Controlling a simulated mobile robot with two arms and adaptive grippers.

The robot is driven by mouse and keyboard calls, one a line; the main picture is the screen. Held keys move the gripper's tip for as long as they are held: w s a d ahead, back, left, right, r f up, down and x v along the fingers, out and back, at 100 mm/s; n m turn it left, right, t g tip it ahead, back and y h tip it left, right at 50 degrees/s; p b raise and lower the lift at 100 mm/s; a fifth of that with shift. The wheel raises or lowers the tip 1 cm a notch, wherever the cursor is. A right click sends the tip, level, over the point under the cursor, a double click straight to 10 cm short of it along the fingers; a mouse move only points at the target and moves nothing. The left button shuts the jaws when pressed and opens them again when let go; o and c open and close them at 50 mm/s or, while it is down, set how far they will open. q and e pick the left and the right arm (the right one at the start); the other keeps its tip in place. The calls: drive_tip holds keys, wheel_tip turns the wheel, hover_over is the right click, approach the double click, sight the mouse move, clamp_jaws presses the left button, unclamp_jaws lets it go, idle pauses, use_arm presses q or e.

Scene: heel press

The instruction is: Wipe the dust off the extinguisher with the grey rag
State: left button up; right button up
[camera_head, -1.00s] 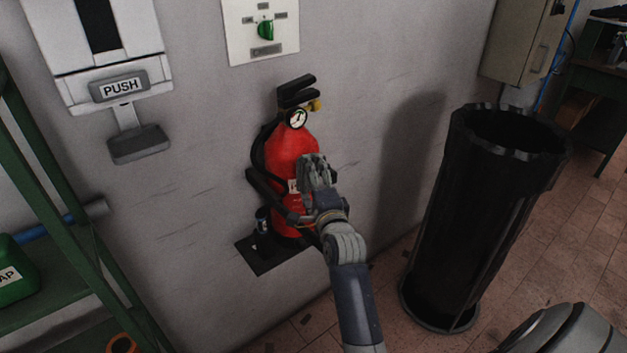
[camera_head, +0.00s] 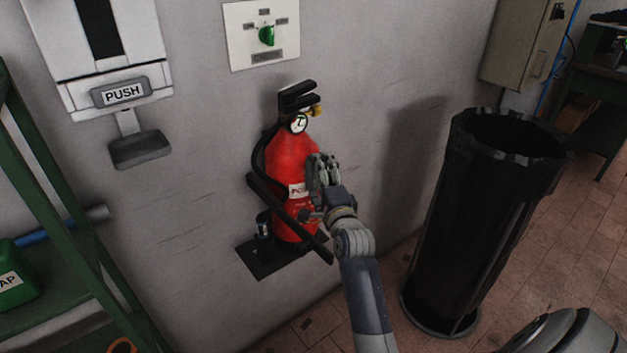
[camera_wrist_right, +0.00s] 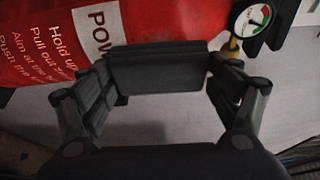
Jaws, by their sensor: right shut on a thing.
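The red extinguisher (camera_head: 290,158) stands upright against the wall, with a gauge, a black handle and a white label. In the right wrist view its red side with the label (camera_wrist_right: 85,30) fills the top left. My right gripper (camera_head: 322,170) is at its right side, very close to the body; I cannot tell if they touch. The gripper (camera_wrist_right: 160,85) is shut on a dark grey piece, seemingly the grey rag (camera_wrist_right: 160,68), between its fingers. In the head view the rag is not distinct. No clear dust patch can be made out. My left gripper is not in view.
A black bracket strap crosses the extinguisher above a dark wall shelf (camera_head: 262,268). A tall black bin (camera_head: 478,230) stands to the right. A switch panel (camera_head: 262,35) is above.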

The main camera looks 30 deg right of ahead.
sight(307, 175)
drive_tip(key=shift+w+a+r+p, duration=0.15)
drive_tip(key=shift+a+p, duration=0.3)
drive_tip(key=shift+p, duration=0.35)
drive_tip(key=shift+a+p, duration=0.4)
drive_tip(key=shift+a, duration=0.8)
drive_tip(key=shift+s+p, duration=0.35)
drive_tip(key=shift+s, duration=0.25)
drive_tip(key=shift+s+d+p, duration=0.15)
drive_tip(key=shift+s+p, duration=0.2)
drive_tip(key=shift+s, duration=0.85)
drive_tip(key=shift+s+d+p, duration=0.1)
drive_tip(key=shift+s+p, duration=0.25)
drive_tip(key=shift+s, duration=0.85)
